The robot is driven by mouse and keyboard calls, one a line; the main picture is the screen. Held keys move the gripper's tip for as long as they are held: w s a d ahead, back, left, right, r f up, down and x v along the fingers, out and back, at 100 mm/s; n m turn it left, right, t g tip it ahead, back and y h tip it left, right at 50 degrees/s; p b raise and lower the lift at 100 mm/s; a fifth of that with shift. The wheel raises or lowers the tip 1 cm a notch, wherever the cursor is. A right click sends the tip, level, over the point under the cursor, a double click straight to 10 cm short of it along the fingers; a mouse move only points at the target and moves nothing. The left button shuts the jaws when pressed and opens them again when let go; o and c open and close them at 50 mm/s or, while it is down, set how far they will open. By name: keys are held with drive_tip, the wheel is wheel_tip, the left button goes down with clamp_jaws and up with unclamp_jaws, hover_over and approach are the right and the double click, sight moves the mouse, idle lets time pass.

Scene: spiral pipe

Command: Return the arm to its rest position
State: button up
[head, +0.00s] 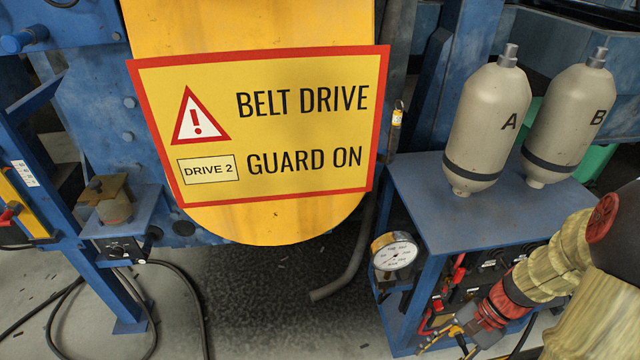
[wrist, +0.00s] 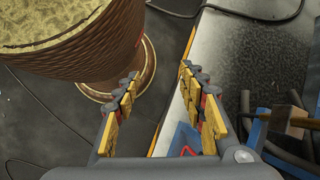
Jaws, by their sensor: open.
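My arm comes in from the right edge of the head view, with khaki cloth-like covers and red-and-black joints. It reaches down and left in front of the right side of the blue stand (head: 430,200). My gripper (head: 443,342) is at its end, low in the head view, with yellow finger pads. In the wrist view my gripper (wrist: 158,76) shows two fingers well apart, with nothing between them. It is open and empty. Part of the arm is cut off by the picture's right edge.
Two beige bottles, A (head: 488,120) and B (head: 570,118), stand on the blue stand, close to my arm. A pressure gauge (head: 394,251) is on the stand's front. A yellow belt guard (head: 250,222) hangs at centre. Black hoses (head: 180,275) lie on the floor at left.

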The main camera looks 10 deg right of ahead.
drive_tip(key=a+r+n+t+h, duration=0.3)
drive_tip(key=a+r+n, duration=0.3)
drive_tip(key=r, duration=0.7)
drive_tip(key=w+a+r+n+t+h+p, duration=0.1)
drive_tip(key=a+r+n+t+h, duration=0.2)
drive_tip(key=r, duration=1.1)
drive_tip(key=a+n, duration=0.3)
drive_tip(key=n, duration=0.1)
drive_tip(key=shift+w+a+t, duration=0.15)
drive_tip(key=shift+a+t, duration=0.15)
drive_tip(key=shift+t, duration=0.1)
